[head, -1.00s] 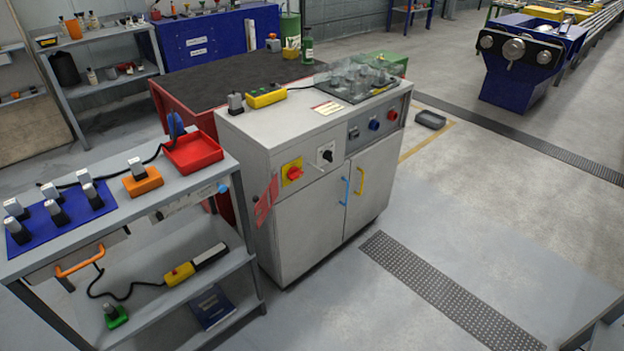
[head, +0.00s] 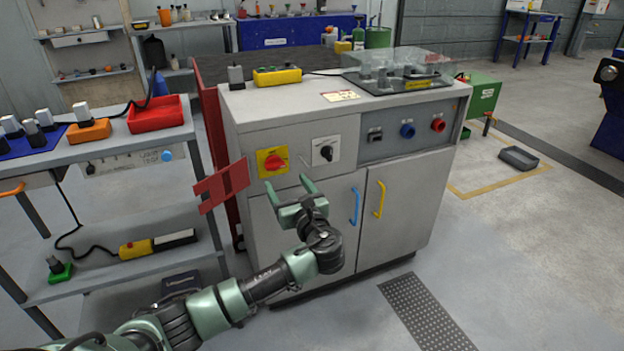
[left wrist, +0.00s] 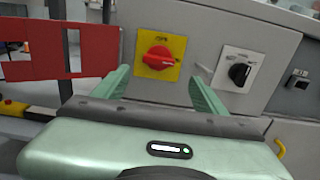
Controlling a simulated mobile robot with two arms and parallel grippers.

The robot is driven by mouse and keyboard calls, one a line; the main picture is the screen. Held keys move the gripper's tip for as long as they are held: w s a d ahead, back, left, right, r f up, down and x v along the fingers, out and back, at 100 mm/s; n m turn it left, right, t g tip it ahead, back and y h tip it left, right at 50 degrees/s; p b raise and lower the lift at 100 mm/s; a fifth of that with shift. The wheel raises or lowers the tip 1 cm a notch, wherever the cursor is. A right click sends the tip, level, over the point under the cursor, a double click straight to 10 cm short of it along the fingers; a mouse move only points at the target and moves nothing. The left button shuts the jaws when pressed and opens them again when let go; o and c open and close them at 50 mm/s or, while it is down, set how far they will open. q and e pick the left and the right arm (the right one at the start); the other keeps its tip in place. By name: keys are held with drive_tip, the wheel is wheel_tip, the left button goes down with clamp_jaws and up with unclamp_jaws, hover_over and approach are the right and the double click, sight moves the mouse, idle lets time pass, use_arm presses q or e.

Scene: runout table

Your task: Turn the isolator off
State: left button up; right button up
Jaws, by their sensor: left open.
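The isolator is a red rotary handle on a yellow plate (head: 273,162) on the front of the grey cabinet (head: 290,120). In the left wrist view the isolator handle (left wrist: 158,60) lies roughly crosswise, slightly tilted, between and beyond the fingers. My left gripper (head: 290,184) is open and empty, in front of the cabinet and just below the isolator, apart from it as far as I can tell. It also shows in the left wrist view (left wrist: 160,88). My right gripper is not in view.
A black selector knob on a white plate (head: 326,151) is right of the isolator. A red slotted plate (head: 222,186) juts out at the cabinet's left edge. Blue (head: 355,206) and yellow (head: 379,199) door handles are lower right. A grey shelf unit (head: 110,150) stands left.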

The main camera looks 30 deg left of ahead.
sight(276, 168)
use_arm(q)
drive_tip(key=x, duration=0.3)
drive_tip(key=shift+s+a+r+b, duration=0.15)
drive_tip(key=shift+a+r+b, duration=0.05)
drive_tip(key=shift+b, duration=0.2)
drive_tip(key=shift+b+x, duration=0.5)
drive_tip(key=shift+x, duration=1.85)
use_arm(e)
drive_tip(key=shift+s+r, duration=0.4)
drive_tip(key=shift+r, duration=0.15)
use_arm(q)
drive_tip(key=c, duration=1.4)
drive_tip(key=shift+o, duration=0.2)
